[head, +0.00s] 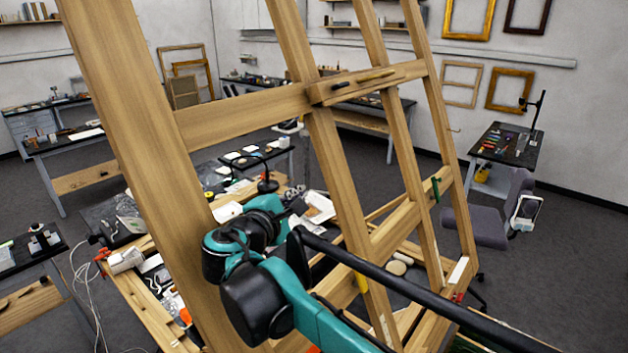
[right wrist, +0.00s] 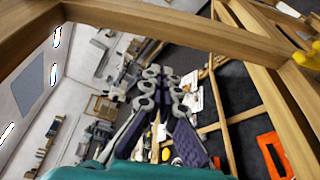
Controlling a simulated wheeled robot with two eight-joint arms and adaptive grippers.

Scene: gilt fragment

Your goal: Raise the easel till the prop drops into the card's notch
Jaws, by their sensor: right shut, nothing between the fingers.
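The wooden easel (head: 145,150) fills the middle of the head view, with tall leaning posts and crossbars; its beams may be those in the right wrist view (right wrist: 205,28). A wooden block (head: 370,80) sits on the upper crossbar. My right gripper (head: 290,207) is partly hidden by its own wrist and lies among the easel's posts, beside the thick left one. In the right wrist view its padded fingers (right wrist: 166,85) are close together with nothing held. I cannot make out the prop, the card or its notch. My left gripper is out of view.
A cluttered workbench (head: 150,290) stands behind the easel. A long black bar (head: 400,285) slants across the front. A tool table (head: 505,145) and a grey chair (head: 480,220) are at right. Open grey floor (head: 560,260) lies at far right.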

